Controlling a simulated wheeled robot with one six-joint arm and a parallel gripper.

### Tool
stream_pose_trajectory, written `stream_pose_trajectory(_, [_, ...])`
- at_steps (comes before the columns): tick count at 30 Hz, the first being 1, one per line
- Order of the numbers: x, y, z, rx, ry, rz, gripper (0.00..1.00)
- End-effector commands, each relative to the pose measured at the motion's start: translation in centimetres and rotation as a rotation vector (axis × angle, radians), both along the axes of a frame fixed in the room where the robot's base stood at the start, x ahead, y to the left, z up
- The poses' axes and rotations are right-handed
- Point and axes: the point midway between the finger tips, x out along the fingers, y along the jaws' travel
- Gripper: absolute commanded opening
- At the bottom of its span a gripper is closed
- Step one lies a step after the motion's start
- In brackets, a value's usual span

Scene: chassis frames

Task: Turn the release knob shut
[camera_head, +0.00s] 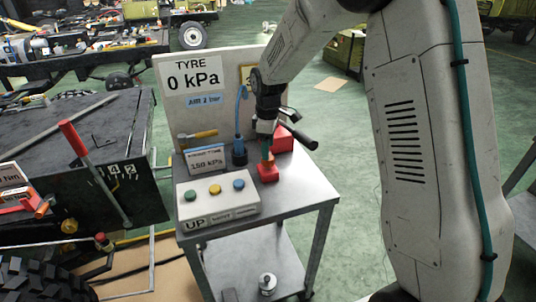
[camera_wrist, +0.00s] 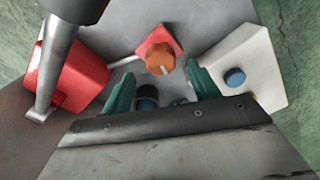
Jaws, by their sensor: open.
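The release knob seems to be the orange round knob (camera_wrist: 160,64) with a pale pointer mark, set on a small red block (camera_wrist: 158,38) in the wrist view. In the head view the red block (camera_head: 268,174) stands on the grey cart top, and my gripper hides the knob. My gripper (camera_head: 266,155) points down just over the block. In the wrist view my gripper (camera_wrist: 164,82) has its two green fingertips apart, one to each side of the knob and slightly short of it. I see no contact. Nothing is held.
A larger red block (camera_head: 283,140) with a black-handled lever (camera_head: 303,138) stands close behind my gripper. A white button box (camera_head: 218,197) sits to the left on the cart (camera_head: 290,200).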

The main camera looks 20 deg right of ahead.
Motion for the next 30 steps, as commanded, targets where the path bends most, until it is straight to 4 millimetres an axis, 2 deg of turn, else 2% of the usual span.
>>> stream_pose_trajectory(1, [-0.1, 0.0, -0.9, -0.001, 0.005, 0.000, 0.60])
stream_pose_trajectory(6, [-0.1, 0.0, -2.9, -0.001, 0.002, -0.001, 0.60])
stream_pose_trajectory(17, [-0.1, 0.0, -3.5, -0.001, 0.000, -0.002, 0.60])
stream_pose_trajectory(22, [-0.1, 0.0, -3.5, -0.001, 0.000, -0.002, 0.16])
stream_pose_trajectory(30, [0.0, 0.0, -3.5, 0.000, -0.001, -0.014, 0.16])
